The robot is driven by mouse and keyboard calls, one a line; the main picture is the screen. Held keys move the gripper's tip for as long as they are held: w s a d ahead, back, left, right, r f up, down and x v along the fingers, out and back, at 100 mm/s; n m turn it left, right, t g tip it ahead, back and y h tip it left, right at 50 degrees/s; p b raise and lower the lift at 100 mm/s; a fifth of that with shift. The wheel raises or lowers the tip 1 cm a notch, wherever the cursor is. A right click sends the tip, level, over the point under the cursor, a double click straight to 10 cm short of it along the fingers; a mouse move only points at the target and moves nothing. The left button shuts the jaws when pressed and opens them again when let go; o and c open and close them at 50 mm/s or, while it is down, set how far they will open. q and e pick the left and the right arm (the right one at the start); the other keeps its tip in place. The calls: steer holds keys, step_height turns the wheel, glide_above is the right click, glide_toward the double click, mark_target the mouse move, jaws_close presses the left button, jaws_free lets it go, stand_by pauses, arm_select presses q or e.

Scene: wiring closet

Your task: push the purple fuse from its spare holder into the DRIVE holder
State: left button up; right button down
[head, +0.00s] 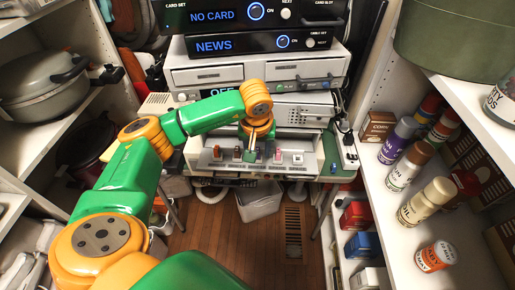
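My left gripper (252,151) reaches down over the front shelf of the equipment stack. Its fingers are small and partly hidden by the wrist, so I cannot tell whether they are open or shut. The pale fuse panel (205,167) lies under it, with several small upright parts in a row. A reddish part (217,153) stands left of the gripper and a pinkish part (277,155) just right of it. I cannot make out a clearly purple fuse or read the DRIVE label. My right gripper is not in view.
A display unit reading NEWS (240,45) and a white drawer unit (205,75) rise behind the panel. A white bin (260,205) stands on the floor below. Shelves with a pot (35,85) on the left and bottles (428,200) on the right flank the space.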

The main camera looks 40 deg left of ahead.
mark_target(257, 165)
arm_select(q)
steer(key=p+v, duration=0.4)
steer(key=v, duration=0.1)
steer(key=shift+s, duration=0.1)
